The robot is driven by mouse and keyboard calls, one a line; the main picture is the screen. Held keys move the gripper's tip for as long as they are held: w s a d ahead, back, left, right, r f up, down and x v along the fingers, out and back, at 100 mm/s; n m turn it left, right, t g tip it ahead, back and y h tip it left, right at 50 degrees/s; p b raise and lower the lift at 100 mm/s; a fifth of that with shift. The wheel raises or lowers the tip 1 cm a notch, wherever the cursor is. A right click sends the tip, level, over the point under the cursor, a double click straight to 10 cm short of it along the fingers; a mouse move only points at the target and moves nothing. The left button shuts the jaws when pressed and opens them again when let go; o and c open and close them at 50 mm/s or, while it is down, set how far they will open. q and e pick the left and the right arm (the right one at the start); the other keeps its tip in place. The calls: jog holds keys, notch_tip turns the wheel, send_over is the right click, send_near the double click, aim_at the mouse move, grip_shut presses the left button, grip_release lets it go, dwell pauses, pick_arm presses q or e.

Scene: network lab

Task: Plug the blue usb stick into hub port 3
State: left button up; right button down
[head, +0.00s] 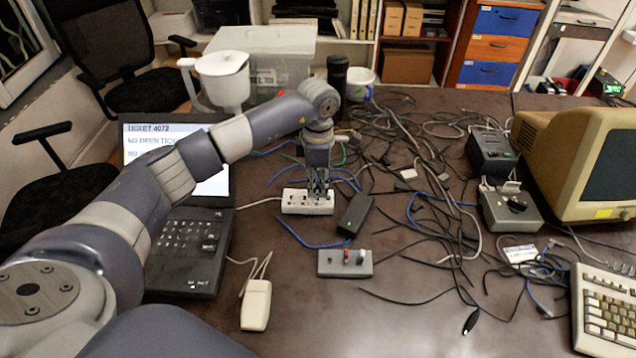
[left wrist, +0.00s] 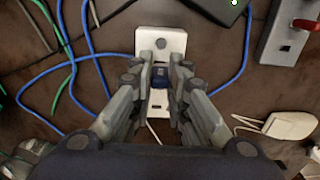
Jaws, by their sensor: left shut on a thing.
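The white hub (head: 296,208) lies on the desk left of centre; it also shows in the left wrist view (left wrist: 172,38). My left gripper (head: 318,193) points down over the hub's middle. In the left wrist view its fingers (left wrist: 160,84) are shut on the blue usb stick (left wrist: 160,76), a small dark blue piece. The fingers hide most of the stick and the middle of the hub. I cannot tell whether the stick is in a port or just above it. My right gripper is not in view.
A black adapter (head: 355,214) lies right of the hub. Loose cables tangle over the desk's middle and right. A laptop (head: 185,240) and a beige mouse (head: 256,305) are to the left.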

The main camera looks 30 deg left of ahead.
pick_arm(q)
jog(key=shift+f+b, duration=0.3)
jog(key=shift+f, duration=0.05)
dwell(0.3)
jog(key=shift+f, duration=0.35)
dwell(0.5)
jog(key=o, duration=0.8)
notch_tip(320, 180, up, 12)
dwell(0.3)
